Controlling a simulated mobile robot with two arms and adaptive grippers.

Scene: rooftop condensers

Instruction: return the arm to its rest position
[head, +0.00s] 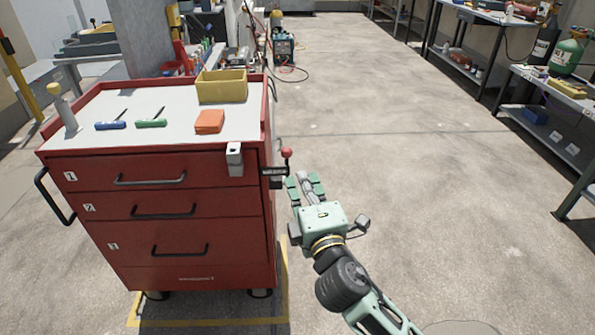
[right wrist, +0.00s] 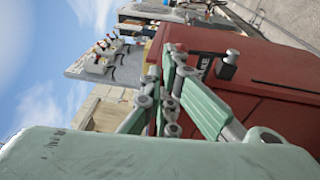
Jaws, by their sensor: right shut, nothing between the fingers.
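My right gripper (head: 305,182) is shut and empty in the head view. It hangs in the air just right of the red tool cart (head: 195,240), near the red-knobbed lever (head: 286,153) on the cart's side. In the right wrist view, its green fingers (right wrist: 172,110) are in front of the red cart side (right wrist: 200,60). I cannot tell from the views whether the gripper touches the cart. My left gripper does not show in either view.
On the cart top are a yellow bin (head: 221,87), an orange block (head: 209,121), a blue screwdriver (head: 110,125) and a green screwdriver (head: 151,123). Benches line the right wall, with a green gas cylinder (head: 566,56). The floor (head: 420,150) right of the cart is clear.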

